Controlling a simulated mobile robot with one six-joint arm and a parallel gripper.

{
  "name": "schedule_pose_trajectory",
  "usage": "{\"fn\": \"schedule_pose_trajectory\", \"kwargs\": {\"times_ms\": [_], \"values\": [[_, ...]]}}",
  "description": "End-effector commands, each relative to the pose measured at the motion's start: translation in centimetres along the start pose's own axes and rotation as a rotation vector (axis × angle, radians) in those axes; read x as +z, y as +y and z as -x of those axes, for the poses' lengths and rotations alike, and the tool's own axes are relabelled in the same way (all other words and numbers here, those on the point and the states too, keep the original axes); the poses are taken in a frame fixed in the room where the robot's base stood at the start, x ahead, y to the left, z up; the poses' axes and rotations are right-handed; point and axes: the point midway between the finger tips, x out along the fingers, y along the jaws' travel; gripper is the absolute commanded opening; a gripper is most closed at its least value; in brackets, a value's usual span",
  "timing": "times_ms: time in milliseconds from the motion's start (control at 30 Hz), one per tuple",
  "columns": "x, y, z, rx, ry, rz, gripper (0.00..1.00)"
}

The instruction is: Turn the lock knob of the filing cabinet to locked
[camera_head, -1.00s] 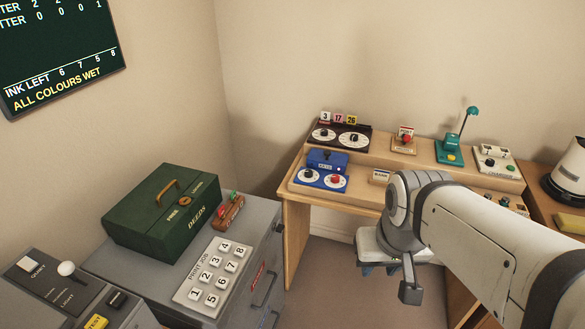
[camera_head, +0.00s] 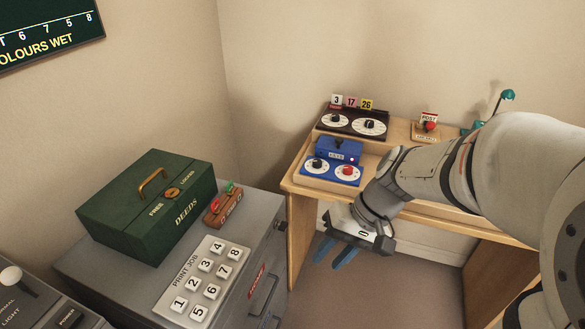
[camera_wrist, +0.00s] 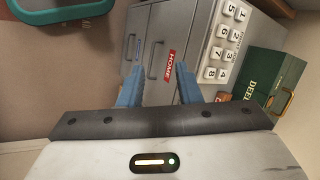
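The grey filing cabinet (camera_head: 258,213) stands at the lower middle of the head view, its drawer front facing right. A small dark knob (camera_head: 281,225), which looks like the lock knob, sits high on that front near the far corner; its setting is too small to read. My gripper (camera_head: 334,254) hangs to the right of the cabinet front, apart from it, with its blue fingers spread and nothing between them. In the wrist view, the open gripper (camera_wrist: 160,90) faces the cabinet's drawer front (camera_wrist: 178,22); I cannot make out the knob there.
On the cabinet lie a green deeds box (camera_head: 150,205), a number-button panel (camera_head: 203,278) and a small brown block with red and green parts (camera_head: 223,205). A wooden desk (camera_head: 300,184) with dial boxes stands behind my gripper.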

Motion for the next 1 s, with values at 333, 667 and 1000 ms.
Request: {"fn": "schedule_pose_trajectory", "kwargs": {"times_ms": [333, 667, 1000], "values": [[-13.1, 2.5, -12.8, -0.737, 0.066, -0.07, 0.31], [-22.2, 7.8, -16.0, -1.056, 0.368, -0.11, 0.31], [-24.3, 5.2, -17.5, -1.075, 0.402, -0.108, 0.31]]}}
